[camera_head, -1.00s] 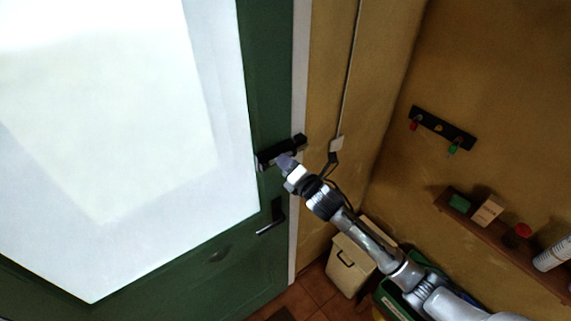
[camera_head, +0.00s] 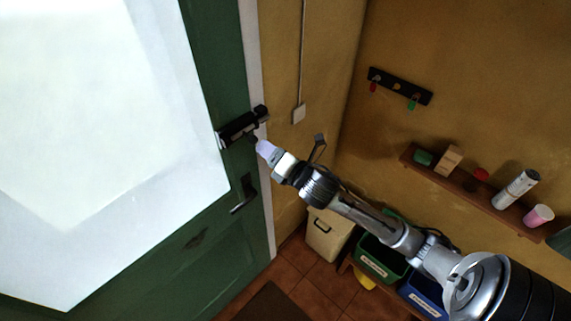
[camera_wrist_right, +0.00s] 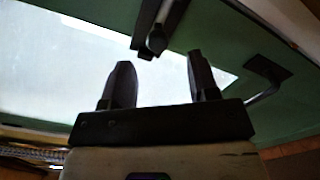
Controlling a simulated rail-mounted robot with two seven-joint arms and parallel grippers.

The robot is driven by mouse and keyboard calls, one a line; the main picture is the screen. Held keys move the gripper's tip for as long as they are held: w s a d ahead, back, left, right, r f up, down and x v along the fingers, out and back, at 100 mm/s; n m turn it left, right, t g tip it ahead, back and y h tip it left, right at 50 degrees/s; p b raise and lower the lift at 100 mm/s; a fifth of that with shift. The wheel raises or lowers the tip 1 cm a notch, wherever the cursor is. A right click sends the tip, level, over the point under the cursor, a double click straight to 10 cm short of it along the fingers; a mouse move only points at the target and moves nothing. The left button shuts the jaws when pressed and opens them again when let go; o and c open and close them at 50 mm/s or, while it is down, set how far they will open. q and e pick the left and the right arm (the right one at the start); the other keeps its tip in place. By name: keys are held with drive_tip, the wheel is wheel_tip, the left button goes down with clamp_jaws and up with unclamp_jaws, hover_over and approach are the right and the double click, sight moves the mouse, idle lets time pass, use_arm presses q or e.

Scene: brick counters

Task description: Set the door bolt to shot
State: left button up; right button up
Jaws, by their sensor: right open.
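The black door bolt (camera_head: 237,127) is mounted on the edge of the green door (camera_head: 222,85), above the door handle (camera_head: 243,195). A black keeper (camera_head: 261,112) sits at its right end on the white frame. My right gripper (camera_head: 264,148) is just below the bolt's right part, and the head view does not show a clear gap between them. In the right wrist view the bolt (camera_wrist_right: 157,35) shows beyond and between the two spread fingertips (camera_wrist_right: 160,75), with nothing between the fingers. How far the bolt is slid is hard to tell. My left gripper is out of view.
The door has a large bright pane (camera_head: 95,130). A white switch box (camera_head: 299,113) is on the wall to the right. A key rack (camera_head: 400,86) and a shelf (camera_head: 475,190) with small items hang further right.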

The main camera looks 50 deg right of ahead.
drive_tip(key=shift+s+a+b, duration=0.15)
drive_tip(key=shift+s+b, duration=0.05)
drive_tip(key=shift+s, duration=1.25)
drive_tip(key=shift+s+a+b, duration=0.1)
drive_tip(key=shift+s+b, duration=0.1)
drive_tip(key=shift+s, duration=1.25)
drive_tip(key=s+f+m+g+h+p, duration=0.1)
drive_tip(key=s+f+m+g+h, duration=0.45)
drive_tip(key=m, duration=1.35)
drive_tip(key=s+a+f+m+g+y+p, duration=0.1)
drive_tip(key=s+a+f+g+y+p, duration=0.1)
drive_tip(key=s+a, duration=0.5)
drive_tip(key=s+a+f+m+g+y+p, duration=0.1)
drive_tip(key=s+a+f+g+y+p, duration=0.2)
drive_tip(key=s, duration=0.8)
drive_tip(key=a+g+y+p, duration=0.2)
drive_tip(key=a+g+p, duration=0.2)
drive_tip(key=a+p, duration=0.1)
drive_tip(key=shift+f+m, duration=0.3)
drive_tip(key=shift+m, duration=0.1)
